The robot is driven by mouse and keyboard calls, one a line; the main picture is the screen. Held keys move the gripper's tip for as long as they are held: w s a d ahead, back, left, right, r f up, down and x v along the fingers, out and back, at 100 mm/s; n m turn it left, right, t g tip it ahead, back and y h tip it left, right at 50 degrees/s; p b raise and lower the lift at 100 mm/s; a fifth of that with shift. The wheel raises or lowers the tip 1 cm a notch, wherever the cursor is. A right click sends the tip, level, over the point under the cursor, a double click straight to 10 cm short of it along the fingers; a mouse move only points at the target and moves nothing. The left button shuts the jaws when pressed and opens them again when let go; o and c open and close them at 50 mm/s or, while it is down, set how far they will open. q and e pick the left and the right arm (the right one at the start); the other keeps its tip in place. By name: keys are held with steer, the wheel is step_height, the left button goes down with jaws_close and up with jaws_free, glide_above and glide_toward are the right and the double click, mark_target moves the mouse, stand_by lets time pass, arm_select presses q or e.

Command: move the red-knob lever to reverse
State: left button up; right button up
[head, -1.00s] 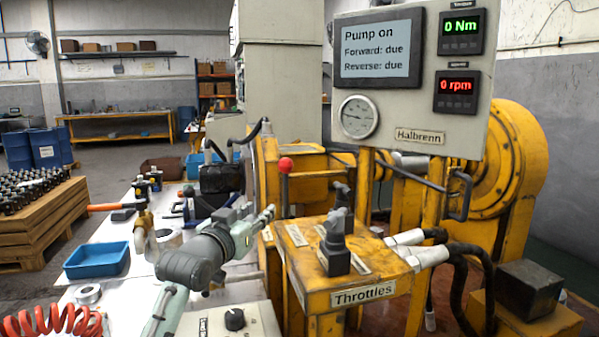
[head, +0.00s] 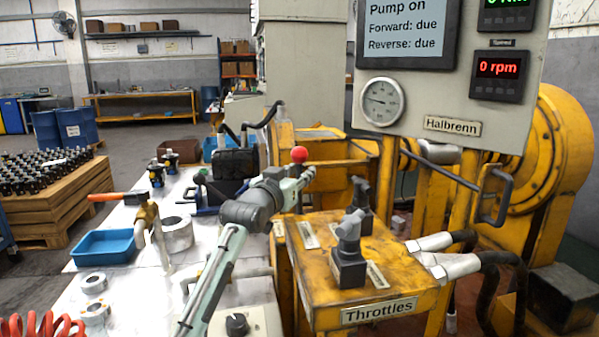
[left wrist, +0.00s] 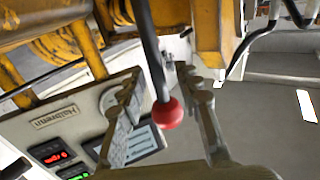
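The red knob (head: 299,154) tops a dark lever on the yellow machine. In the head view my left gripper (head: 306,174) is just below the knob and hides most of the lever's rod. In the left wrist view the red knob (left wrist: 168,113) and dark rod (left wrist: 150,50) appear between the two parted fingers of my left gripper (left wrist: 165,100). The gripper is open; I cannot tell whether a finger touches the lever. My right gripper is not in view. The display (head: 405,32) reads "Pump on", "Forward: due", "Reverse: due".
The yellow throttle stand (head: 325,285), with dark throttle levers (head: 349,250), stands right of my left arm. The panel's rpm readout (head: 497,67) shows 0. A white bench with a blue tray (head: 105,248) and metal rings (head: 93,283) lies to the left.

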arm_select(q)
steer(key=shift+w, duration=0.15)
steer(key=c, duration=0.4)
jaws_close()
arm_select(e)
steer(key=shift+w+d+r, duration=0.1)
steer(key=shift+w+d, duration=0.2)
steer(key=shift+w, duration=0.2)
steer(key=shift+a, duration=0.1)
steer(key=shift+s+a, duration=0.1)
